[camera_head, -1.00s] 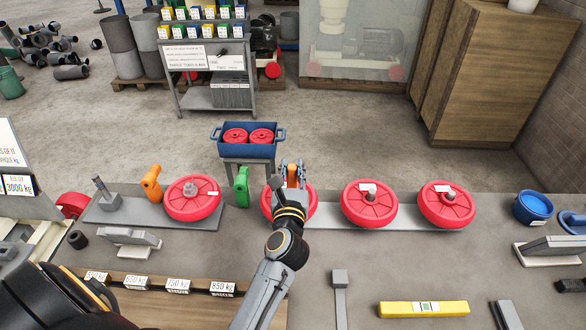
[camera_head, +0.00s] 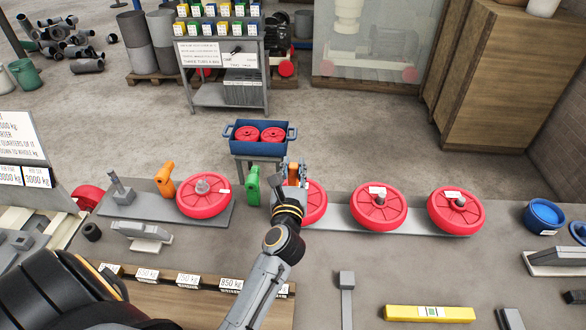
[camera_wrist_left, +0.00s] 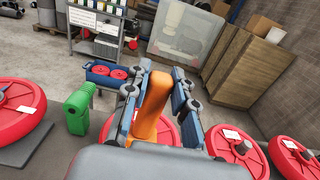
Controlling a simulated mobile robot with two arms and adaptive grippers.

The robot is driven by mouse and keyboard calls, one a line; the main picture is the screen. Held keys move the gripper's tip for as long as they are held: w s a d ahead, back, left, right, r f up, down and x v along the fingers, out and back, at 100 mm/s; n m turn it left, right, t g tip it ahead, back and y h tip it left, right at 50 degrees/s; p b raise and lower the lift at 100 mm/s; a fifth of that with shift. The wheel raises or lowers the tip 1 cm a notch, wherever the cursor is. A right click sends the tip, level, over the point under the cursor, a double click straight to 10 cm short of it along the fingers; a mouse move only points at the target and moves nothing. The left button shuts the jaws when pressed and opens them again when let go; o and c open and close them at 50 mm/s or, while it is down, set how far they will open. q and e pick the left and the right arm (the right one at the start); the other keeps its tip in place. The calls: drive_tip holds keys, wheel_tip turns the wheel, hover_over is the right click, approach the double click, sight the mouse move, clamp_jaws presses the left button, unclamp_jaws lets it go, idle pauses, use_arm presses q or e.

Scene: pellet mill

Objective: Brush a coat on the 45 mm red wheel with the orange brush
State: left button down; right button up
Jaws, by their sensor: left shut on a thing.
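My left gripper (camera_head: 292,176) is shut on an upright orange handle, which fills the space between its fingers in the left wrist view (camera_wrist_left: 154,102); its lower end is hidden. A second orange tool (camera_head: 165,180) stands at the left plate. Red wheels lie flat: one on the left plate (camera_head: 203,196), one partly hidden behind my left gripper (camera_head: 316,204), and two more on the long plate, a middle wheel (camera_head: 360,213) and a right wheel (camera_head: 440,213). Their size labels are unreadable, so I cannot tell which is 45 mm. My right gripper is out of view.
A green tool (camera_head: 253,187) stands just left of my left gripper. A blue crate (camera_head: 258,145) with two red wheels is behind the bench. A yellow bar (camera_head: 429,314) lies at the front, and a blue round container (camera_head: 543,215) at the right.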

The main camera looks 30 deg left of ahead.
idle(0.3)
use_arm(q)
drive_tip(key=shift+w+d+b, duration=0.3)
drive_tip(key=shift+w+d, duration=0.1)
drive_tip(key=shift+d, duration=0.35)
drive_tip(key=shift+w+d, duration=0.25)
drive_tip(key=shift+d, duration=0.25)
wheel_tip(320, 180, up, 7)
drive_tip(key=p, duration=0.7)
drive_tip(key=shift+a, duration=0.1)
idle(0.9)
